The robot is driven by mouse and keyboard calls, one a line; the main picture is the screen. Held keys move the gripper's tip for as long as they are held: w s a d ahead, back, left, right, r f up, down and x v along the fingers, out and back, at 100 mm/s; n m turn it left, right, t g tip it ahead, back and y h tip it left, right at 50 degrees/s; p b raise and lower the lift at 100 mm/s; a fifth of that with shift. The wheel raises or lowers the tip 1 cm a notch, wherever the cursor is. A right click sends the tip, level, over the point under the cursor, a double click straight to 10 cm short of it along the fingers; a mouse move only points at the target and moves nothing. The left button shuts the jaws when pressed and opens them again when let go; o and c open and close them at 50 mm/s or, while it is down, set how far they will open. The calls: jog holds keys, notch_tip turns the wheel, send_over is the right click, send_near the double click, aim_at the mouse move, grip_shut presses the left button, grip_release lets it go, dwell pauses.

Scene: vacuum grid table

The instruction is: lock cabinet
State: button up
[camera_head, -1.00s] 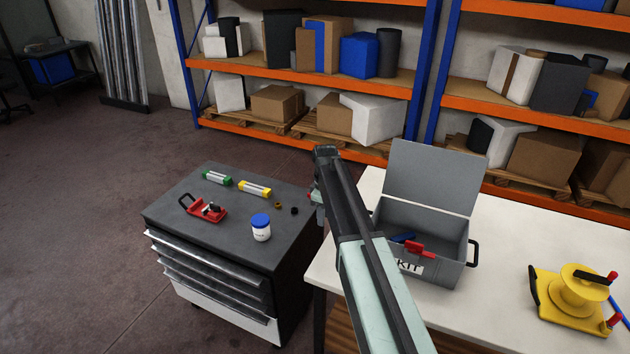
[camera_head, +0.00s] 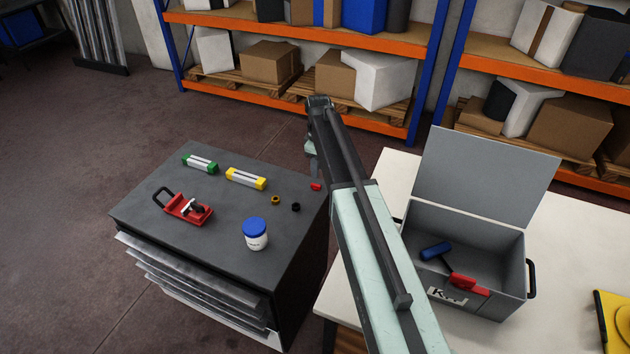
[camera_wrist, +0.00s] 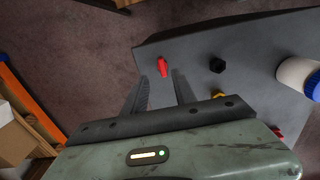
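The dark grey drawer cabinet (camera_head: 140,205) stands left of the white table. Its front has several metal drawer fronts or lips, and I cannot tell whether each drawer is fully shut. A small red piece (camera_head: 316,187) sits on the cabinet top near its right edge; it also shows in the wrist view (camera_wrist: 163,68). I cannot tell whether it is a key or a knob. My gripper (camera_wrist: 162,88) is open and empty. Its two fingers are apart, and the red piece appears just beyond and between their tips. In the head view my gripper (camera_head: 312,165) is partly hidden by my arm.
On the cabinet top are a red clamp-like tool (camera_head: 188,208), a green-ended block (camera_head: 200,163), a yellow-ended block (camera_head: 246,178), a blue-lidded jar (camera_head: 255,235) and two small nuts. An open grey kit box (camera_head: 510,260) stands on the white table (camera_head: 395,165). Shelving stands behind.

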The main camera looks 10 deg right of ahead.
aim_at(316, 185)
jog(key=f+b, duration=0.4)
jog(key=f, duration=0.1)
jog(key=f+b, duration=0.2)
jog(key=b, duration=0.1)
jog(key=shift+a+f, duration=0.3)
jog(key=shift+a, duration=0.05)
jog(key=shift+s+r, duration=0.1)
